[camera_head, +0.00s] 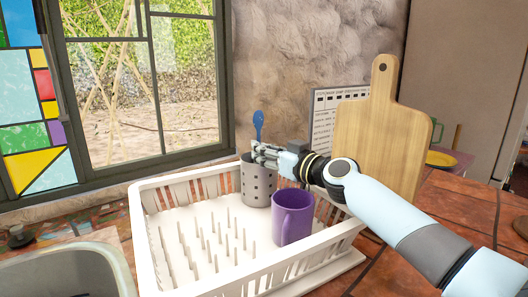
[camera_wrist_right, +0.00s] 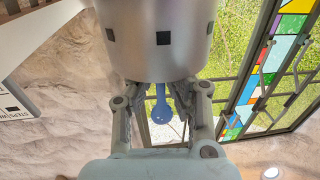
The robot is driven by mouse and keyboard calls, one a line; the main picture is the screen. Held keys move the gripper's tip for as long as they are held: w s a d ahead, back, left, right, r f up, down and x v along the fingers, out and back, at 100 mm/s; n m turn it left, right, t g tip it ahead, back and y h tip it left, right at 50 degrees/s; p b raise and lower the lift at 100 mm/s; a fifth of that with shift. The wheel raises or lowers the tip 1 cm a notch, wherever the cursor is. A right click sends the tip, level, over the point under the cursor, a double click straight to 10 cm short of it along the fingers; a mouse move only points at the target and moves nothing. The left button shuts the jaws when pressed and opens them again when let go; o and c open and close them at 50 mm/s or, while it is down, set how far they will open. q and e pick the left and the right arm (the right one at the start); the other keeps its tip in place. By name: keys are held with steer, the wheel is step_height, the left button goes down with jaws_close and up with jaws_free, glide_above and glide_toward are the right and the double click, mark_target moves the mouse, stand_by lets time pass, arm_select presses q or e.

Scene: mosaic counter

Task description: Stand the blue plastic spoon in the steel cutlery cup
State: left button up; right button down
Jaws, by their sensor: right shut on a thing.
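The blue spoon (camera_head: 258,125) is upright with its bowl end up, above the steel cutlery cup (camera_head: 258,187), which stands in the back of the white dish rack. My right gripper (camera_head: 262,152) is at the cup's rim and shut on the spoon; it hides the handle in the head view. In the right wrist view, the spoon (camera_wrist_right: 162,108) shows between the fingers of my right gripper (camera_wrist_right: 163,100), and its stem disappears at the rim of the cup (camera_wrist_right: 160,35). Whether the handle's lower end is inside the cup is hidden. My left gripper is not in view.
The white dish rack (camera_head: 152,243) has upright pegs and holds a purple mug (camera_head: 293,217) in front of the cup. A wooden cutting board (camera_head: 375,135) and a printed sheet (camera_head: 322,118) stand behind my right arm. A sink (camera_head: 70,275) is at the lower left.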

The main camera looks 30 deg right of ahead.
steer(key=c, duration=1.2)
jaws_free()
steer(key=shift+s+f, duration=0.1)
steer(key=shift+f, duration=0.2)
step_height(320, 180, up, 11)
steer(key=shift+f, duration=0.2)
